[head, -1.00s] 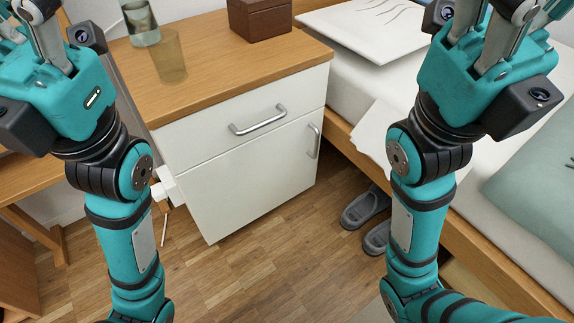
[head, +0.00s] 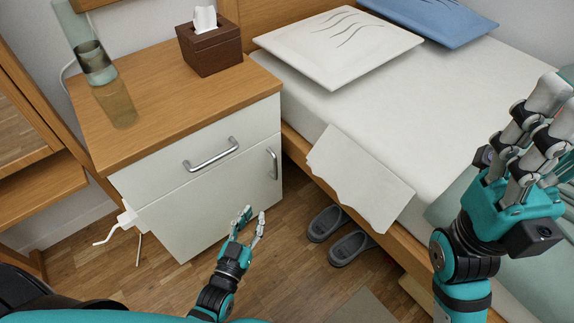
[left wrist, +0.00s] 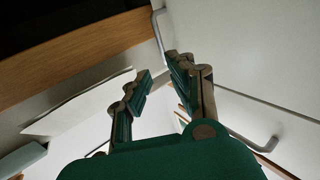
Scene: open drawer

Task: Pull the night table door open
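The white night table (head: 205,203) has a wooden top, a drawer above and a door below. The drawer's metal handle (head: 210,156) is horizontal. The door's handle (head: 273,163) is upright near the door's right edge; the door looks closed. My left gripper (head: 250,218) is open and empty in front of the lower door, below the handle in the head view. In the left wrist view the door handle (left wrist: 158,28) shows beyond the gap between the spread fingers, apart from them. The drawer handle (left wrist: 250,132) is at lower right there. My right gripper (head: 543,108) is open and empty, raised over the bed.
A tissue box (head: 211,45) and a glass (head: 95,62) stand on the night table. The bed (head: 410,225) lies close on the right, with slippers (head: 338,237) on the floor beside it. Floor in front of the table is free.

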